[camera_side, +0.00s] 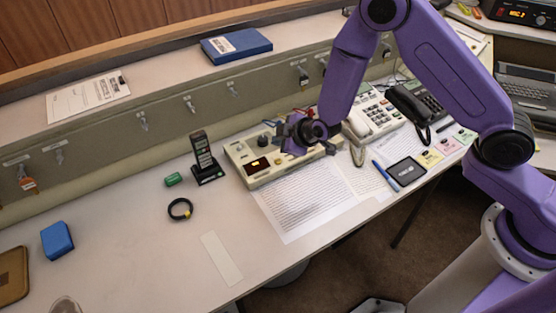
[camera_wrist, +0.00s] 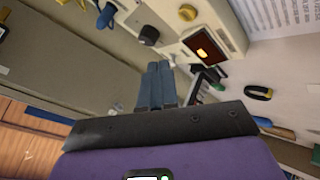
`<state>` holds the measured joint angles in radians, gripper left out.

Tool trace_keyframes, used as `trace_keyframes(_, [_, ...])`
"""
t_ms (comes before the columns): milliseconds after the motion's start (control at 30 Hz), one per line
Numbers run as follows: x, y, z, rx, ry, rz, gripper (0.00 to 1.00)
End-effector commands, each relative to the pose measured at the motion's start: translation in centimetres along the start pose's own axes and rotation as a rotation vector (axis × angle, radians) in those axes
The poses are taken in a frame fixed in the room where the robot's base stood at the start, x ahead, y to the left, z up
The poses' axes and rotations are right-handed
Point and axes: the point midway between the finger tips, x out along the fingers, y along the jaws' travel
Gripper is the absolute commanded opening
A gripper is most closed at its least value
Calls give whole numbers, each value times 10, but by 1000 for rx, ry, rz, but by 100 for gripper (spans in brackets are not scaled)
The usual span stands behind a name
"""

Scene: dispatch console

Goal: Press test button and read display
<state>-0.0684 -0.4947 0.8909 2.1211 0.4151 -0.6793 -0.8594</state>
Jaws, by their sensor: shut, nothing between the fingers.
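A cream test console (camera_side: 250,180) sits on the desk, with a dark display (camera_side: 259,165) on its left part and a black knob (camera_side: 265,139) behind it. My gripper (camera_side: 281,138) is low over the console, to the right of the knob. In the wrist view its blue-grey fingers (camera_wrist: 158,67) are together and empty, with tips close to a small pale button-like part (camera_wrist: 171,57); I cannot tell whether they touch it. The display in the wrist view (camera_wrist: 205,46) shows a small amber-yellow lit patch, not legible as characters. The gripper hides part of the console in the side view.
A black handset in a stand (camera_side: 204,160) is left of the console. Printed paper (camera_side: 305,200) lies in front. A white phone (camera_side: 370,115) and black phone (camera_side: 415,105) stand to the right. The desk's front left is mostly clear around a white strip (camera_side: 221,258).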

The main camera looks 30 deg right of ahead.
Motion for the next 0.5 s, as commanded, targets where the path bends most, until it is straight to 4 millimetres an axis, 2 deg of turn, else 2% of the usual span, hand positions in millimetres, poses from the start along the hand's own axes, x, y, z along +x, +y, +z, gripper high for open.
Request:
trace_keyframes(200, [19, -13, 14, 0, -1, 0, 0])
trace_keyframes(500, [31, -22, 22, 1, 2, 1, 0])
